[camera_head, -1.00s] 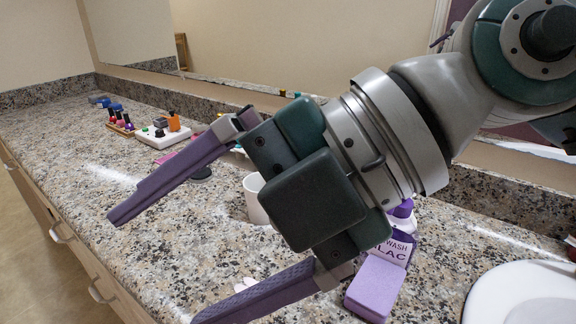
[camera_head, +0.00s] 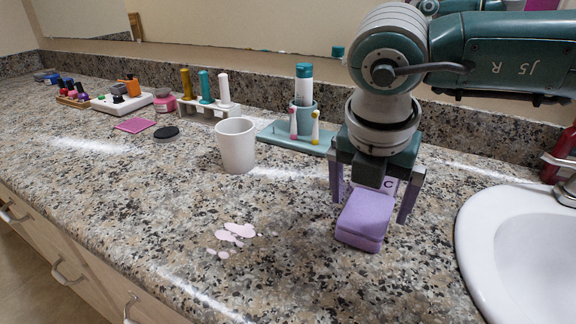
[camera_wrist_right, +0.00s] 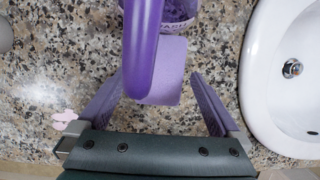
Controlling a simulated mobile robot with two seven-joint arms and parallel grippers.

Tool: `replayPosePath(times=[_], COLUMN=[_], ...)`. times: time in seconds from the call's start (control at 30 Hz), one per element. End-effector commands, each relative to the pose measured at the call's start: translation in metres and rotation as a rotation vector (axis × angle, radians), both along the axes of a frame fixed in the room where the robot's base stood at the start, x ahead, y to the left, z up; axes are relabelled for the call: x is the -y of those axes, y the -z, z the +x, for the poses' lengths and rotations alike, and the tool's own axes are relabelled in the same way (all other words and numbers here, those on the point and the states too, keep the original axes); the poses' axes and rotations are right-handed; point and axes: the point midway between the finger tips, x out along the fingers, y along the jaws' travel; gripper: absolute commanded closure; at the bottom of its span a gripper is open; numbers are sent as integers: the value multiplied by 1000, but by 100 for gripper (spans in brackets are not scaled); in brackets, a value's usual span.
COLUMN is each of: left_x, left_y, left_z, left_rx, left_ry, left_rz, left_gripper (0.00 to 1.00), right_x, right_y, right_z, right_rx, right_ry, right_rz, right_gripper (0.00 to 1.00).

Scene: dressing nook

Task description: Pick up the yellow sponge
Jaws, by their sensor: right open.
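I see no yellow sponge in either view. A lilac block (camera_head: 365,216), possibly a sponge, lies on the granite counter left of the sink, and it also shows in the right wrist view (camera_wrist_right: 161,82). My right gripper (camera_head: 370,211) points down over it, open, with one finger on each side of the block. In the right wrist view, the gripper (camera_wrist_right: 157,86) shows a gap between each finger and the block. A purple bottle with a partly hidden label (camera_wrist_right: 176,10) stands behind the block; its purple spout (camera_wrist_right: 142,45) reaches across the view. My left gripper is not visible.
A white cup (camera_head: 236,146) stands left of the gripper. A teal toothbrush tray (camera_head: 283,137) is behind. The sink (camera_head: 470,232) is close on the right. A pale pink spill (camera_head: 238,231) lies on the counter. Bottles and small trays fill the back left.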

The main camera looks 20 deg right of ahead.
Motion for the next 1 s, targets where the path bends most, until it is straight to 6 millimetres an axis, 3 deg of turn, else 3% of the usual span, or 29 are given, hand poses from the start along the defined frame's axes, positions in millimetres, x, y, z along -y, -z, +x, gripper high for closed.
replayPosePath(times=[0.03,0.2,1.0], left_x=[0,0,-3], left_y=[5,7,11], left_z=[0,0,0], left_rx=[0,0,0], left_ry=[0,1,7], left_rz=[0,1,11], left_gripper=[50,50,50], right_x=[2,5,5], right_y=[11,22,27], right_z=[1,4,4], right_rx=[-2,0,0], right_ry=[2,0,-1], right_rz=[-2,0,1], right_gripper=[0,0,0])
